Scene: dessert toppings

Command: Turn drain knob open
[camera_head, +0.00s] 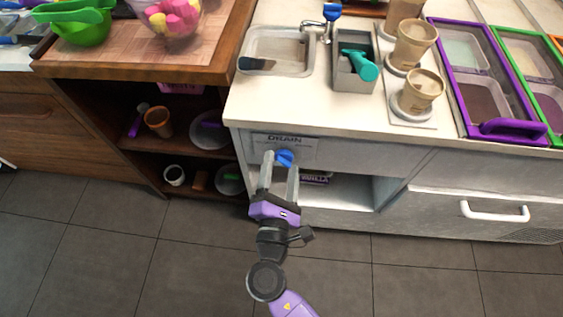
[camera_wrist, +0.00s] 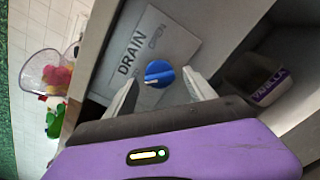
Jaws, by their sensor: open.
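The drain knob (camera_head: 285,158) is a small blue knob on the front of the white counter, just below a "DRAIN" label (camera_head: 286,140). In the wrist view the round blue knob (camera_wrist: 159,74) has a pale line across its face and sits on a plate with the "DRAIN" lettering (camera_wrist: 132,52). My gripper (camera_head: 279,162) is open, with its two fingers (camera_wrist: 163,90) reaching toward the knob, one on either side of it in the picture. A gap shows between the knob and each finger. I cannot tell whether the fingertips reach past the knob's face.
Below the knob is an open shelf with a container marked "VANILLA" (camera_wrist: 268,88). A sink (camera_head: 290,58) with a faucet is set in the counter above. A wooden shelf unit (camera_head: 150,73) stands at left, and a drawer with a white handle (camera_head: 495,212) at right. The floor is clear.

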